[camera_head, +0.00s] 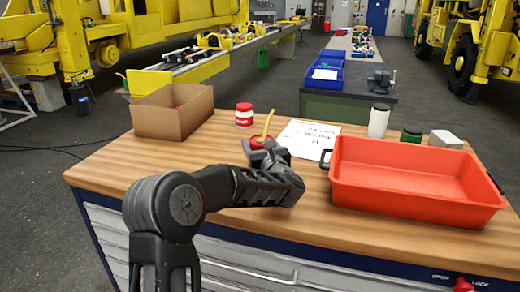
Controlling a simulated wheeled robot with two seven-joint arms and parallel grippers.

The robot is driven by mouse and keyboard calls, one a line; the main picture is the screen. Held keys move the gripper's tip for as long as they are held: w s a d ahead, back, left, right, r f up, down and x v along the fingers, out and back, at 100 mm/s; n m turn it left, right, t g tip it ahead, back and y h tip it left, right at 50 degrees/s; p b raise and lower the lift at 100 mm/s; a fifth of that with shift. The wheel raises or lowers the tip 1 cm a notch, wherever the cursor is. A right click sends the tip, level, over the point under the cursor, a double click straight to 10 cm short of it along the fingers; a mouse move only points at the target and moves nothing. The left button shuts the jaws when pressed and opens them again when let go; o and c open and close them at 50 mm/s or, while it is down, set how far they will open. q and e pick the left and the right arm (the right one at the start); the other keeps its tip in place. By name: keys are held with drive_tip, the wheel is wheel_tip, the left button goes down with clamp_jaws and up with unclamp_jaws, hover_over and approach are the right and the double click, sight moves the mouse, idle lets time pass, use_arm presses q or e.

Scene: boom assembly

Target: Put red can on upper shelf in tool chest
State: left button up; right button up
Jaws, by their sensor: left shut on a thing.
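The tool chest (240,262) has a wooden top, grey drawer fronts and dark blue edges. An upper shelf cannot be made out. My right gripper is out of view.
An open cardboard box (172,118) stands at the back left of the top. A large red tray (410,207) fills the right. Papers (307,137), a white cylinder (378,121), a green can (411,135) and a grey block (446,139) are behind. The left front is clear.

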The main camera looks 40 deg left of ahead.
use_arm(q)
wheel_tip(320, 180, up, 10)
drive_tip(key=shift+b, duration=0.55)
drive_tip(key=shift+f, duration=0.1)
idle(0.3)
